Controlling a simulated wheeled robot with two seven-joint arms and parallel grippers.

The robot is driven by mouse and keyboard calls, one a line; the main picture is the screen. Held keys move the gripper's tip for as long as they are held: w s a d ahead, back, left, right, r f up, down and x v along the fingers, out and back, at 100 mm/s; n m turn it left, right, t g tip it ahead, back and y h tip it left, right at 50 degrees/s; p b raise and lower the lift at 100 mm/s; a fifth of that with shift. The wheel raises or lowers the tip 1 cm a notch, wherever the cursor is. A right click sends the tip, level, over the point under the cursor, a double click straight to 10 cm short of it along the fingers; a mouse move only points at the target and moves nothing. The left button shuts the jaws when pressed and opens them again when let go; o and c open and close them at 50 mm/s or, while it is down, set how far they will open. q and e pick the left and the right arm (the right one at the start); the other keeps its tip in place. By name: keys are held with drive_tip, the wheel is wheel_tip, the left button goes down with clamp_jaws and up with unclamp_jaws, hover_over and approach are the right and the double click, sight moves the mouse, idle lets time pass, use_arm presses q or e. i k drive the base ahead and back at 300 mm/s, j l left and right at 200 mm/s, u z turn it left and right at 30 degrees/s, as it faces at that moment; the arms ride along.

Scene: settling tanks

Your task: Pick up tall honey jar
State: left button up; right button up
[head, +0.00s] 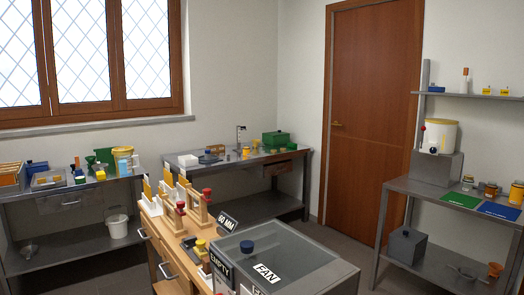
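Several small amber jars stand on the right-hand metal bench. One jar (467,184) is small with a pale lid, one (491,191) stands in the middle, and one (516,194) is at the right edge of the view and looks the tallest. I cannot tell for sure which is the tall honey jar, as they are small in the picture. Neither of my grippers shows in the head view.
Green (461,200) and blue (499,210) mats lie in front of the jars. A white bucket (439,136) stands on a grey block left of them. A wooden-sided workbench with a grey tank (280,258) fills the front middle. Floor shows between it and the right-hand bench.

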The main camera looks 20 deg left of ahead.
sight(247, 150)
drive_tip(key=z, duration=0.45)
drive_tip(key=i+z, duration=0.2)
drive_tip(key=i+l+z, duration=0.1)
drive_tip(key=i, duration=1.85)
drive_tip(key=i+j+u, duration=0.25)
drive_tip(key=i+u, duration=1.05)
drive_tip(key=u, duration=0.15)
drive_tip(key=i+l+u, duration=0.3)
drive_tip(key=i+u, duration=0.2)
drive_tip(key=i+j+u, duration=0.15)
drive_tip(key=i, duration=0.8)
drive_tip(key=i+j+u, duration=0.1)
drive_tip(key=i, duration=0.9)
drive_tip(key=i+z, duration=0.25)
drive_tip(key=i, duration=0.3)
drive_tip(key=i+z, duration=0.25)
drive_tip(key=i, duration=0.25)
drive_tip(key=i+j+z, duration=0.2)
drive_tip(key=i, duration=0.35)
